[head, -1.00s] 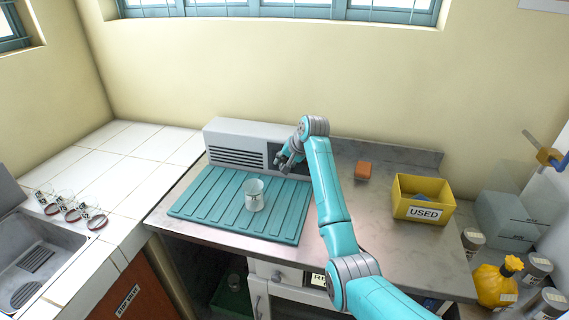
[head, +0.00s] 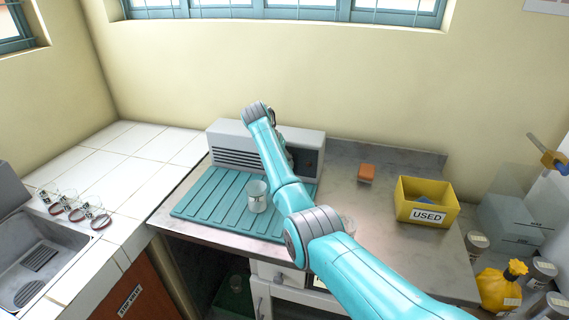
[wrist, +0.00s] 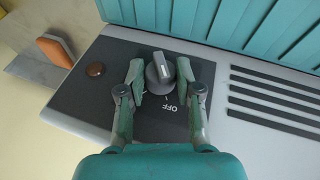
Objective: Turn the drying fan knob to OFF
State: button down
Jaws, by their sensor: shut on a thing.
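The drying fan is a pale box (head: 225,133) with dark slots, at the back of the counter. Its dark control panel (head: 309,160) is at the right end of its front. In the wrist view the round grey knob (wrist: 157,77) with a pale ridge sits on the panel. The word OFF (wrist: 170,109) is printed beside it, below it in the picture. My gripper (wrist: 161,71) is shut on the knob, one finger on each side. The ridge lies roughly upright in the picture; I cannot tell which end is the pointer. My arm hides the knob in the head view.
A teal drying mat (head: 210,201) with a glass beaker (head: 257,197) lies in front of the fan. An orange block (head: 366,173) and a yellow USED bin (head: 427,188) stand to the right. A brown button (wrist: 96,69) is near the knob.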

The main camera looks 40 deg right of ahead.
jog(key=shift+g+h, duration=0.4)
jog(key=c, duration=0.8)
grip_release()
jog(key=v, duration=1.2)
jog(key=shift+f, duration=0.1)
